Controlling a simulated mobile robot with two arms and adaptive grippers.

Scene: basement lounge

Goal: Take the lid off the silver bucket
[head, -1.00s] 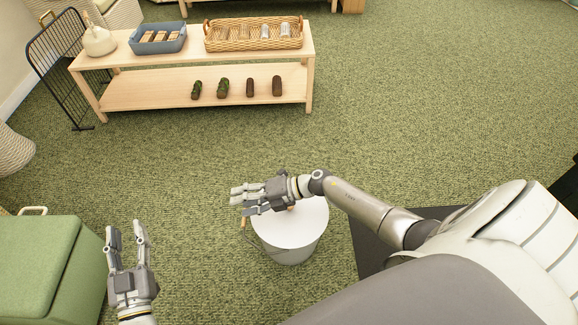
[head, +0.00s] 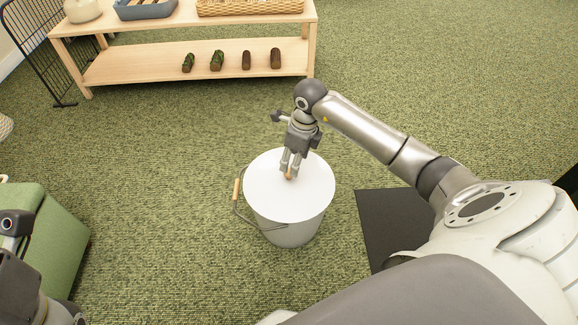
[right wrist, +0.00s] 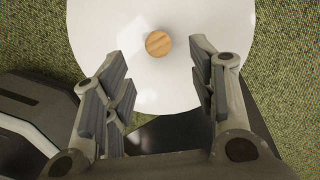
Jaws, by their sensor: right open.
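The silver bucket (head: 290,234) stands upright on the carpet in the middle of the head view. Its flat white lid (head: 264,184) is on top. My right gripper (head: 288,171) points down over the lid at its round wooden knob (head: 289,177), which the fingers partly hide. In the right wrist view the gripper (right wrist: 158,58) is open, and the knob (right wrist: 159,43) shows between and slightly beyond the fingertips, over the white lid (right wrist: 105,25). No grip on the knob shows. Part of my left arm is at the left edge; its gripper fingers do not show.
The bucket's wire handle with a wooden grip (head: 237,190) hangs at its left side. A green ottoman (head: 55,235) stands at the left. A wooden shelf bench (head: 200,62) with baskets and several small logs is at the back. Open carpet surrounds the bucket.

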